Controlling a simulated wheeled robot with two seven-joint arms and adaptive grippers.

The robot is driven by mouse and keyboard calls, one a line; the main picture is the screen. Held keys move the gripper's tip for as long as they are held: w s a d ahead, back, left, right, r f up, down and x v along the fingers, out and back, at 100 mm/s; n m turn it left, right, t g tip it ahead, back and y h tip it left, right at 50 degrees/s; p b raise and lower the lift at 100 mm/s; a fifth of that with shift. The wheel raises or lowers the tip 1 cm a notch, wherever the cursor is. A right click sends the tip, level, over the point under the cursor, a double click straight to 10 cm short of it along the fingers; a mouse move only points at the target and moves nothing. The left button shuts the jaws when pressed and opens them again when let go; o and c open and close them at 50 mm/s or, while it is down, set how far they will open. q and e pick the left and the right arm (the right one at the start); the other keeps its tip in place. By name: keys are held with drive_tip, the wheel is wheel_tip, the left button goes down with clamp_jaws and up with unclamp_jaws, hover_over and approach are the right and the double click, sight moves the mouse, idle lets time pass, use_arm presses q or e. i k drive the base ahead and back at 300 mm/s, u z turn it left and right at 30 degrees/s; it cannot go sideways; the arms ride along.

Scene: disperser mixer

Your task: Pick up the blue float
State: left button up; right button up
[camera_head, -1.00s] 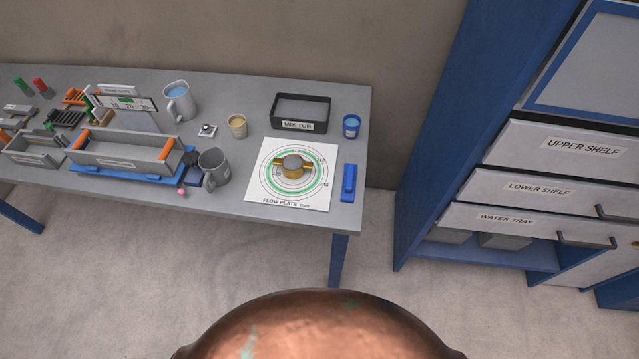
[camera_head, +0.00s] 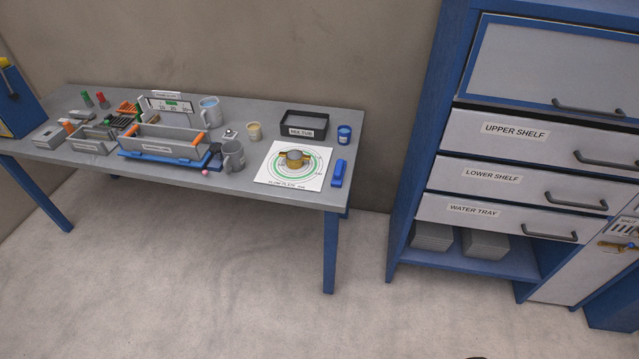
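A small blue block-like tool with a raised grip, which looks like the blue float (camera_head: 339,173), lies near the right end of the grey table (camera_head: 290,199). It sits just right of the white flow plate sheet (camera_head: 318,152) and appears apart from it. A blue cup (camera_head: 344,134) stands behind it.
A black mix tub (camera_head: 304,123), a brass mould (camera_head: 293,158), mugs and a long grey trough (camera_head: 165,142) stand on the table. A blue cabinet with labelled drawers (camera_head: 497,173) stands to the right. Floor (camera_head: 200,270) in front is clear.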

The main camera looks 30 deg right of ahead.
sight(338, 173)
drive_tip(key=u, duration=0.2)
drive_tip(key=i, duration=1.85)
drive_tip(key=z, duration=1.45)
drive_tip(key=i, duration=0.75)
drive_tip(key=z, duration=0.75)
